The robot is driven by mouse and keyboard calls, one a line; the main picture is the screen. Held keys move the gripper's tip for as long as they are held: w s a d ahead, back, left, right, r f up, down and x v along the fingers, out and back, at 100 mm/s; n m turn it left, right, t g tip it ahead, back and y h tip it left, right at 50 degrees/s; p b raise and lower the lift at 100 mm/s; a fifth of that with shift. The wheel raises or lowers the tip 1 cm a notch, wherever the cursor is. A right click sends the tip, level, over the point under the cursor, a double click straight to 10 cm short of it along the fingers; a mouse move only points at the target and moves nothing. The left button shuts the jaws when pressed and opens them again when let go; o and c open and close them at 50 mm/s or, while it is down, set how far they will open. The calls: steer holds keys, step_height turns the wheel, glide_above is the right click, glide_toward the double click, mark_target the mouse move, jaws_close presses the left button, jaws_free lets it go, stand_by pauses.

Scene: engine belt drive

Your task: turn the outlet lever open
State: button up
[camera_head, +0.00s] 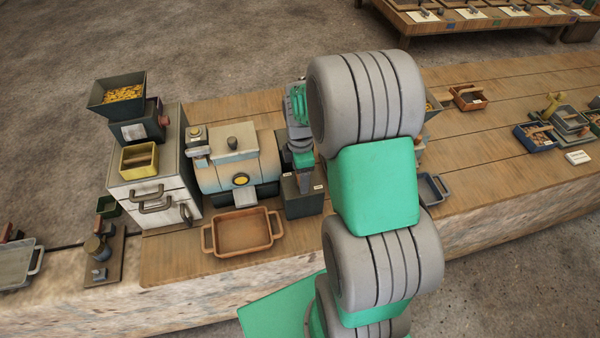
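A rounded cream-and-blue machine (238,165) stands on the bench left of my arm. It has a yellow round part (240,180) on its front and a grey outlet chute (245,197) below that. I cannot make out an outlet lever for certain; it may be hidden by my arm. My gripper (304,184) points down just right of the machine, over or in front of a dark box (303,200). Its fingers are too small and dark to show whether they are apart, or whether they touch anything.
An orange two-handled tray (241,232) sits empty in front of the chute. A white cabinet (150,192) with a hopper (119,94) of yellow pieces stands at the left. My arm covers the bench's middle. Small bins (468,98) stand at the right.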

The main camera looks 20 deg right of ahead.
steer(key=shift+c, duration=0.4)
steer(key=c, duration=1)
steer(key=shift+m, duration=0.3)
steer(key=m+b, duration=0.1)
steer(key=m, duration=0.2)
steer(key=m+b, duration=0.2)
steer(key=m, duration=0.8)
steer(key=shift+b, duration=0.4)
steer(key=shift+w+r+m+b, duration=0.1)
steer(key=shift+m+b, duration=0.2)
steer(key=shift+m, duration=1.9)
